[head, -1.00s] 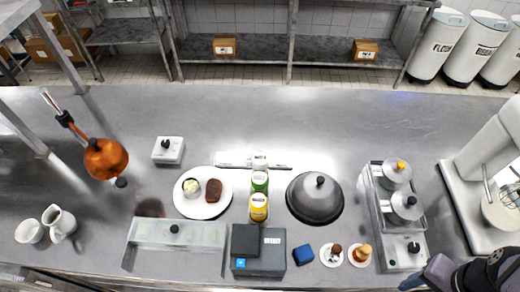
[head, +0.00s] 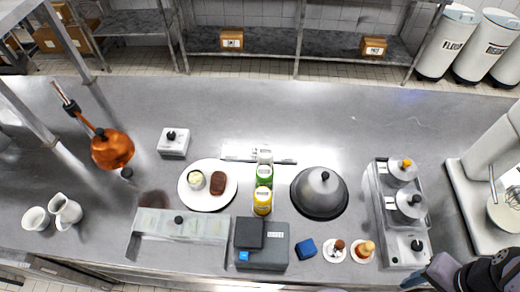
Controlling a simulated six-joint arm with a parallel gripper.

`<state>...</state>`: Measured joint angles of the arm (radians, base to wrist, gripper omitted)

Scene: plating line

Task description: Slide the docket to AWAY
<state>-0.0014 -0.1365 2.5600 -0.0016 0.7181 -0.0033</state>
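A thin, flat rail-like strip (head: 258,154) with pale and dark parts lies on the steel counter, behind the bottles. It may carry the docket, but the docket is too small to tell apart and no AWAY lettering is legible. The white bottle's top overlaps the strip's front edge in the picture. Part of my arm shows at the bottom right corner, beyond the toppings caddy. My gripper's fingertips cannot be seen.
White, green and yellow bottles (head: 263,200) stand in front of the strip. A plate (head: 190,203) with food is left, a dark cloche (head: 320,195) right. A dark box (head: 266,258), blue block (head: 305,249) and lidded caddy (head: 380,225) are nearer me. The counter behind is clear.

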